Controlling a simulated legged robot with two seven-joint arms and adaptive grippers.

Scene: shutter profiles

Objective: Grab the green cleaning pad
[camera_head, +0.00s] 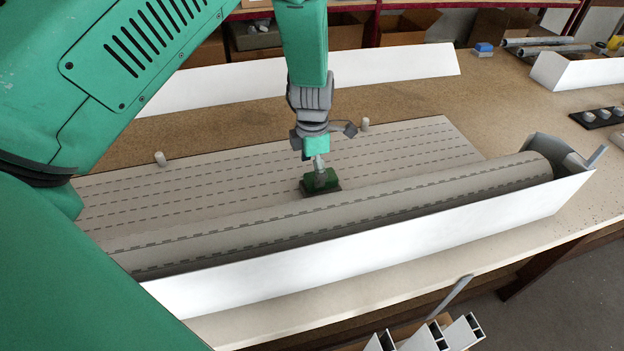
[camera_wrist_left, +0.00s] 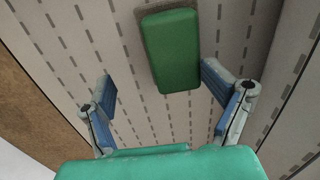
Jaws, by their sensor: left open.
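The green cleaning pad (camera_head: 319,181) lies on the slatted grey shutter sheet (camera_head: 400,145), just behind its rolled-up part. It has a dark flat base. In the left wrist view the pad (camera_wrist_left: 172,52) is a green block, ahead of the fingers and nearer the right-hand finger. My left gripper (camera_head: 318,160) hangs from above, pointing down right over the pad. In the left wrist view the gripper's (camera_wrist_left: 157,85) blue-padded fingers are spread wide with nothing between them. Whether a finger touches the pad is unclear. My right gripper is not in view.
A rolled shutter part (camera_head: 330,215) lies in front of the pad, inside a long white profile (camera_head: 390,250). Two small pale pegs stand behind the sheet. A blue-and-white block (camera_head: 483,50) and grey tubes (camera_head: 545,42) lie at the far right. The brown tabletop behind is mostly clear.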

